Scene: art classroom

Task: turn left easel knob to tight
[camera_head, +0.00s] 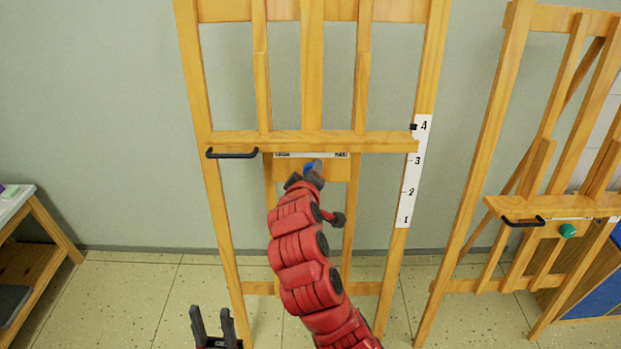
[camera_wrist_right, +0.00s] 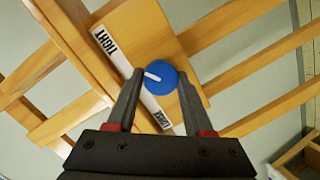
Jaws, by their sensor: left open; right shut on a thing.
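The left easel (camera_head: 428,75) stands upright in the middle of the head view. Its blue knob (camera_head: 312,166) sits on a wooden block below the ledge (camera_head: 330,142). In the right wrist view the knob (camera_wrist_right: 161,83) has a white pointer line aimed at its left side, toward a white strip (camera_wrist_right: 130,73). The strip reads TIGHT at its upper left end; the lower right end is partly hidden by a finger. My right gripper (camera_wrist_right: 160,98) is shut on the knob, one finger on each side. My left gripper (camera_head: 213,325) is open and empty, low in front of the easel.
A black handle (camera_head: 232,154) juts from the ledge's left end. A numbered scale (camera_head: 414,172) runs along the right leg. A second easel (camera_head: 490,140) with a green knob (camera_head: 567,231) stands at right. A table (camera_head: 42,215) is at far left. The floor between is clear.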

